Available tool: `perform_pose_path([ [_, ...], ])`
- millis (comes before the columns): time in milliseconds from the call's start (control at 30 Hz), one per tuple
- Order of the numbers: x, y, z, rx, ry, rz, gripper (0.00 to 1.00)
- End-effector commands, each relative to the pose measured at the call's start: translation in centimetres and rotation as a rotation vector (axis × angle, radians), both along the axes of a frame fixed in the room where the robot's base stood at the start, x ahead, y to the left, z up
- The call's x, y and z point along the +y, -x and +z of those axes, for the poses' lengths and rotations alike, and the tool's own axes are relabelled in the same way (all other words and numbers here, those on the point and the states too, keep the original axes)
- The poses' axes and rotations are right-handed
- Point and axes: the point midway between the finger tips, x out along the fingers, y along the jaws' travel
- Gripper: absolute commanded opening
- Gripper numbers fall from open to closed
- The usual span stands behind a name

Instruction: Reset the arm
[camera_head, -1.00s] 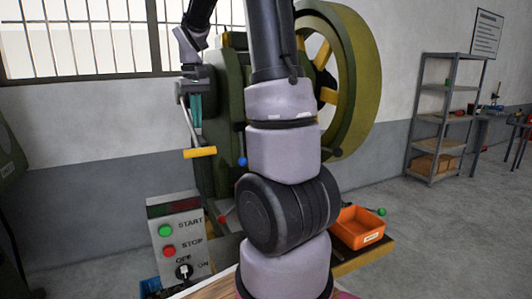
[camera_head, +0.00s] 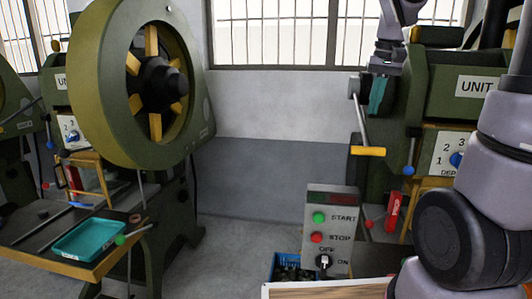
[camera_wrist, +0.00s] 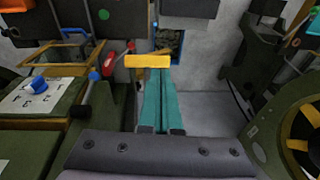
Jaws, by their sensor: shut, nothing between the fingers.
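My arm runs along the right side of the head view. My gripper (camera_head: 377,108) hangs at upper right, its teal fingers together and empty. In the wrist view the teal fingers (camera_wrist: 158,98) lie side by side with nothing between them. A lever with a yellow handle (camera_head: 368,151) is close to the fingers, its handle lower than the tips in the head view. The yellow handle (camera_wrist: 148,61) crosses the picture just beyond the fingertips in the wrist view. I cannot tell whether they touch.
A control box (camera_head: 331,228) with START and STOP buttons stands below the lever, near a blue crate (camera_head: 290,270). A green press with a large flywheel (camera_head: 150,80) stands left, with a teal tray (camera_head: 90,238) on its table.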

Motion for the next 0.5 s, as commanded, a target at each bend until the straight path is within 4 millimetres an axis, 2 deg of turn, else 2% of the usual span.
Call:
perform_pose_path([
  [33,0.5,1.4,0.9,-0.040,-0.012,-0.007,0.00],
  [200,2.1,5.4,2.6,-0.158,-0.057,-0.036,0.00],
  [500,4.4,12.0,3.7,-0.350,-0.133,-0.088,0.00],
])
